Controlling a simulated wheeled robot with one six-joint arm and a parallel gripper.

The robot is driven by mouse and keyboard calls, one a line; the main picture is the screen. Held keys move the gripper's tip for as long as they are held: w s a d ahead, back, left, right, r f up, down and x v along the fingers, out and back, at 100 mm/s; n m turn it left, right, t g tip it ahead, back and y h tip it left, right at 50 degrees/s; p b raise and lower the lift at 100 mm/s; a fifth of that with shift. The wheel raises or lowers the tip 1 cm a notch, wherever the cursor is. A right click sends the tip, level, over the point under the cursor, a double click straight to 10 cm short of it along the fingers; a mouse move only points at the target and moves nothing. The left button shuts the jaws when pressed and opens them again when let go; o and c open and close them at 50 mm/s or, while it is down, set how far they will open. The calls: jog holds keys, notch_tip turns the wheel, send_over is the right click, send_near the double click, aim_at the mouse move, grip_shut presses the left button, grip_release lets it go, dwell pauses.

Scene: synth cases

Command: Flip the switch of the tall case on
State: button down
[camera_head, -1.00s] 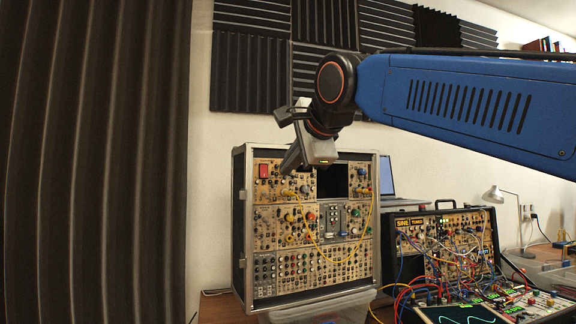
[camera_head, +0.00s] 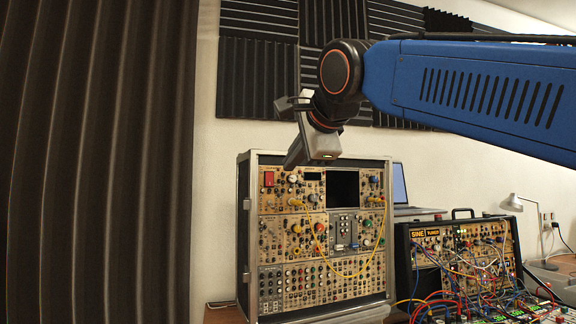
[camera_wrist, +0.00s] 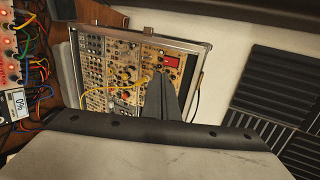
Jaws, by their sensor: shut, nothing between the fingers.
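The tall case (camera_head: 244,230) stands upright at the middle of the head view, a metal-edged box with a beige panel of knobs and yellow cables. A red rectangular piece (camera_head: 269,178), which looks like its switch, sits at the panel's upper left; whether it is on or off is too small to tell. In the wrist view the case (camera_wrist: 93,75) appears turned on its side, with the red piece (camera_wrist: 171,60) just beyond the fingertips. My gripper (camera_head: 290,165) is shut and empty, in front of the panel's top edge, slightly above and right of the red piece. It also shows in the wrist view (camera_wrist: 162,80).
A lower case (camera_head: 403,265) with many patch cables stands to the right. A laptop (camera_head: 400,185) and a desk lamp (camera_head: 517,203) are behind it. A dark ribbed curtain (camera_head: 95,160) fills the left. Foam panels (camera_head: 258,80) cover the wall above.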

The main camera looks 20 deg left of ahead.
send_near(270, 184)
jog(key=f+x, duration=0.1)
jog(key=x, duration=0.4)
jog(key=shift+w+a+r, duration=0.1)
jog(key=shift+w+a, duration=0.2)
jog(key=shift+w, duration=0.05)
jog(key=shift+w+a, duration=0.15)
dwell(0.5)
